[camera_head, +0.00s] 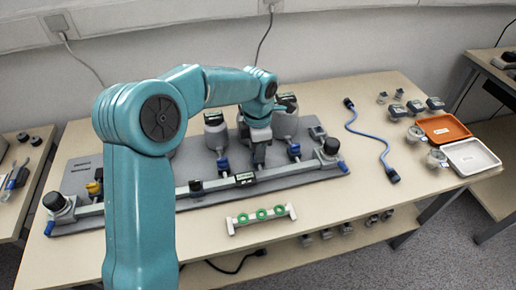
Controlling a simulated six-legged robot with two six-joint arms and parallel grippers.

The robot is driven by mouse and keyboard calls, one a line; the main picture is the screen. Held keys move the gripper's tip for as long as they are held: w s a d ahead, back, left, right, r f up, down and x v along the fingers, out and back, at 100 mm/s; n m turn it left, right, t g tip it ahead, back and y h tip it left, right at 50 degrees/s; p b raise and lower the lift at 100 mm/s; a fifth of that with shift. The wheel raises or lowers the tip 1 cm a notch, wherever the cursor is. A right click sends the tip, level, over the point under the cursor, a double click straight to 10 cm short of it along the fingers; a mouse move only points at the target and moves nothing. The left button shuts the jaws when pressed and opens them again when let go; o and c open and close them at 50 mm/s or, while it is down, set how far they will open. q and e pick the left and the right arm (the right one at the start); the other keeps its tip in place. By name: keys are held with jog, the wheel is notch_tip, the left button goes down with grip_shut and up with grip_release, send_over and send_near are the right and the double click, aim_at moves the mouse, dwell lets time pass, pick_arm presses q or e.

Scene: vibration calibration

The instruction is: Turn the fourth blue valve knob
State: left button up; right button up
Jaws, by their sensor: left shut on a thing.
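The grey test rig (330,187) lies on the table with a long pipe along its front. Blue valve knobs show on short branches off this pipe: one (222,164) left of my gripper and one (293,151) right of it. A yellow valve knob (93,188) is at the far left. My left gripper (259,160) points down between the two blue knobs. It is shut on a valve knob in that row, which its fingers mostly hide. My left arm covers part of the rig, so the full row is not visible. My right gripper is out of view.
Grey canisters (216,133) stand behind the knobs. In front is a white rack with green rings (262,216). To the right are a blue cable (370,136), an orange tray (443,128), a white tray (470,157) and small sensors. The table's front right is clear.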

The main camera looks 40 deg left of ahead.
pick_arm(q)
jog(key=shift+r, duration=0.1)
dwell(0.4)
jog(key=o, duration=1.1)
jog(key=shift+c, duration=0.2)
notch_tip(320, 180, up, 16)
jog(key=p, duration=0.3)
jog(key=shift+r, duration=0.15)
